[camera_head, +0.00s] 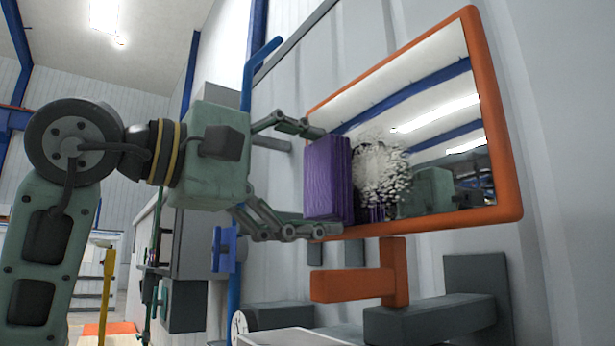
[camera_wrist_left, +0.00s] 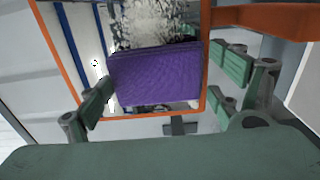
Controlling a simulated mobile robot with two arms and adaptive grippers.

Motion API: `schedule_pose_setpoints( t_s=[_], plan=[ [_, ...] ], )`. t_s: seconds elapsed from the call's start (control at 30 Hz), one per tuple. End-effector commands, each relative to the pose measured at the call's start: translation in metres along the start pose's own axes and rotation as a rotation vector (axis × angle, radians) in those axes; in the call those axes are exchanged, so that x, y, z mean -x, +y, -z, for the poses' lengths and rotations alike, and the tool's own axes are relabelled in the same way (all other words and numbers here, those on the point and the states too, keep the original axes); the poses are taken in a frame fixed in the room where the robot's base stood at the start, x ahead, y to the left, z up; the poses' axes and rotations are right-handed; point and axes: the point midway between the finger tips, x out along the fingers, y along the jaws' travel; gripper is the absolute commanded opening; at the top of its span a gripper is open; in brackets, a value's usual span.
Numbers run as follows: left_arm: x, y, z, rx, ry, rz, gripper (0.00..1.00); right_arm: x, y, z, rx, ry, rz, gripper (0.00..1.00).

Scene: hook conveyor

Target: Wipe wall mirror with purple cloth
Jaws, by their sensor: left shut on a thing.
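The wall mirror (camera_head: 440,110) has an orange frame and hangs on the grey wall. A patch of white foamy speckle (camera_head: 380,170) covers the left part of its glass. My left gripper (camera_head: 308,180) is shut on the purple cloth (camera_head: 327,178), a folded block between its fingers. The cloth is at the left part of the mirror, beside the speckle; I cannot tell whether it touches the glass. In the left wrist view the cloth (camera_wrist_left: 155,75) sits between the fingers, with the speckle (camera_wrist_left: 165,25) just above it. My right gripper is not in view.
An orange bracket (camera_head: 355,285) stands out below the mirror, with dark grey blocks (camera_head: 430,318) beside it. A blue post (camera_head: 247,90) and grey cabinets stand left of the mirror, behind my left arm.

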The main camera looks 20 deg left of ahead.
Motion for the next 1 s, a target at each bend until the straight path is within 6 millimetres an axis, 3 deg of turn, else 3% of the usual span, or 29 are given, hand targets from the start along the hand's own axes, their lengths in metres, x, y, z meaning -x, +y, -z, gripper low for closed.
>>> schedule_pose_setpoints(
  t_s=[0.73, 1.0],
  plan=[
    [-0.013, 0.000, -0.001, -0.001, -0.001, -0.001, 0.65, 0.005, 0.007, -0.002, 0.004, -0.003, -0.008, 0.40],
    [-0.011, 0.001, -0.022, -0.003, -0.002, -0.002, 0.65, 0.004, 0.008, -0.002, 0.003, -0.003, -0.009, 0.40]
  ],
)
